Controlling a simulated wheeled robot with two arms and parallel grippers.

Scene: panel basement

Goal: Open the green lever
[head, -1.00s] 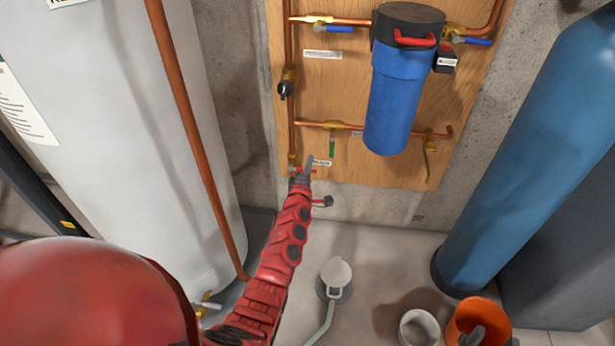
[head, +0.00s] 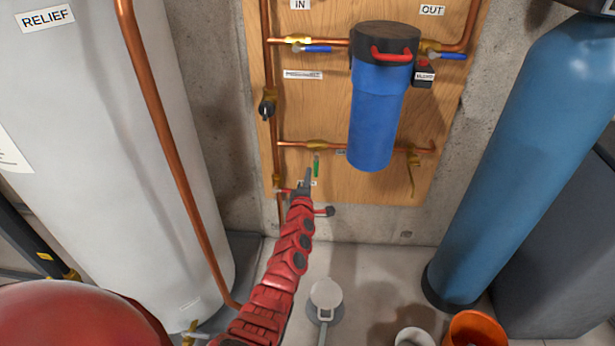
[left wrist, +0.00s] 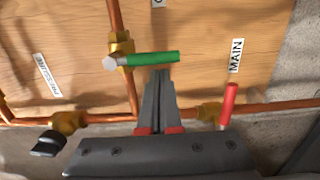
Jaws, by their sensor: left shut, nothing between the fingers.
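The green lever (head: 316,166) hangs down from a brass valve on the lower horizontal copper pipe of the wooden board, crosswise to that pipe. My left gripper (head: 308,174) is shut and empty, its tip close to the lever's left side in the head view. In the left wrist view, the green lever (left wrist: 152,58) lies across the picture just beyond the shut fingertips (left wrist: 161,76). I cannot tell whether they touch. My right gripper is not in view.
A red lever (left wrist: 229,104) by the MAIN label and a black-handled valve (left wrist: 50,142) flank the fingers. A blue filter (head: 377,115) hangs right of the lever. A white tank (head: 120,150) stands left, a blue tank (head: 515,160) right, an orange bucket (head: 475,328) below.

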